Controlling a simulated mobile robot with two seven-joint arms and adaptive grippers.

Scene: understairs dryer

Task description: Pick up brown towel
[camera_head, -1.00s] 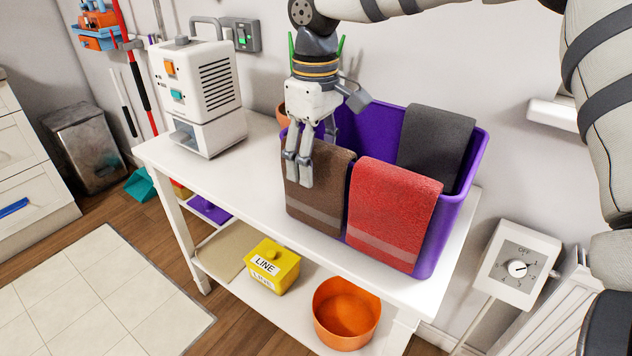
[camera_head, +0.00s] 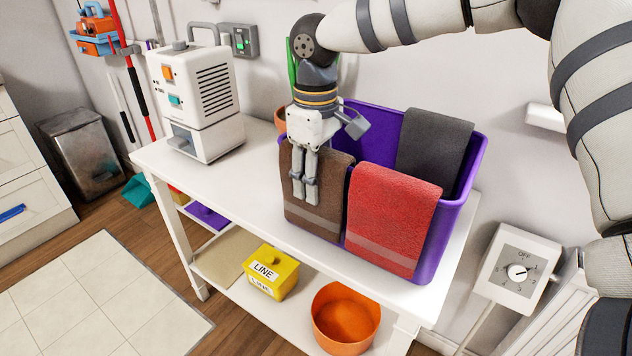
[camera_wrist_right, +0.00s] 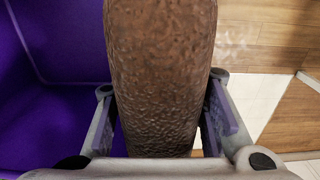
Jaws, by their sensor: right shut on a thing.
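The brown towel (camera_head: 328,213) hangs over the near rim of the purple bin (camera_head: 452,228), at its left end, with a paler stripe near its lower edge. My right gripper (camera_head: 305,196) points down over the towel's top fold, with one finger side in front of the towel. In the right wrist view the towel (camera_wrist_right: 160,80) runs between the two fingers, and the gripper is shut on it. The far finger is hidden behind the towel in the head view. My left gripper is not in view.
A red towel (camera_head: 392,220) hangs just right of the brown one, and a dark grey towel (camera_head: 434,145) hangs over the far rim. The bin stands on a white table (camera_head: 235,190). A white machine (camera_head: 200,95) stands at the left. A terracotta pot (camera_head: 280,119) sits behind the bin.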

